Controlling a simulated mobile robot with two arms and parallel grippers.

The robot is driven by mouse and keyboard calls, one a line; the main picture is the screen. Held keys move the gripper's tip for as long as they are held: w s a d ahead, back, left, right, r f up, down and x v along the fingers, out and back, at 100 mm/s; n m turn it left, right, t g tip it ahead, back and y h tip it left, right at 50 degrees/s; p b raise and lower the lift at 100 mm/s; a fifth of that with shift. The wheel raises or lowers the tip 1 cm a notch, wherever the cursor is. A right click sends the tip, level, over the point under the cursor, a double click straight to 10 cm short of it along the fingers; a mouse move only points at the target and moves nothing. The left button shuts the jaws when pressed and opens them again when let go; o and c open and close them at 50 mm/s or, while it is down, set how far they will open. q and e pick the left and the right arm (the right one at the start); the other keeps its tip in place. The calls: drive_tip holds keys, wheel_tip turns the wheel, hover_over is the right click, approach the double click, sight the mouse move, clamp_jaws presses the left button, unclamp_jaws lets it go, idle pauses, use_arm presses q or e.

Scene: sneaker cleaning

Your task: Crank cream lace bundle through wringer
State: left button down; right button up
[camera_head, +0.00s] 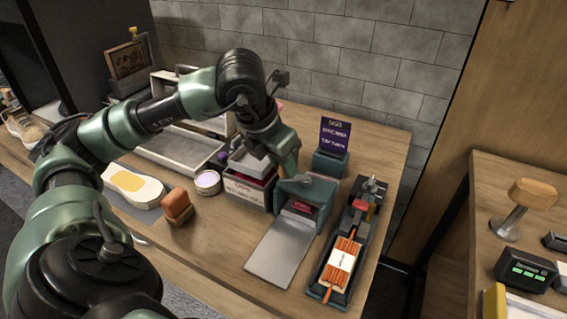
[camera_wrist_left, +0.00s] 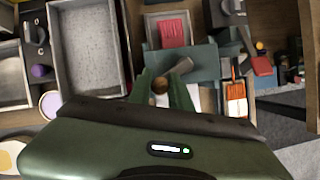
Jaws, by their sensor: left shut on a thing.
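The wringer (camera_head: 318,188) is a teal block with a dark red label on its front, standing on the wooden table. A flat grey metal plate (camera_head: 277,252) extends from its front. My left gripper (camera_head: 290,172) comes down from above at the wringer's top left. In the left wrist view its fingers (camera_wrist_left: 161,92) are shut on a brown knob (camera_wrist_left: 160,85), which appears to be the crank handle, beside the teal wringer (camera_wrist_left: 196,64). I cannot make out a cream lace bundle; the gripper and wringer may hide it. My right gripper is not in view.
Orange laces with a paper band (camera_head: 342,256) lie in a dark tray to the right. A labelled box (camera_head: 246,190), a round tin (camera_head: 207,182), a brown brush (camera_head: 177,205) and a pale insole-shaped item (camera_head: 132,186) stand left. A teal sign stand (camera_head: 331,160) is behind.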

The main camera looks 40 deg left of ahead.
use_arm(q)
drive_tip(key=c, duration=1.3)
unclamp_jaws()
drive_tip(key=v, duration=0.7)
drive_tip(key=shift+s+r, duration=0.15)
drive_tip(key=shift+r, duration=0.25)
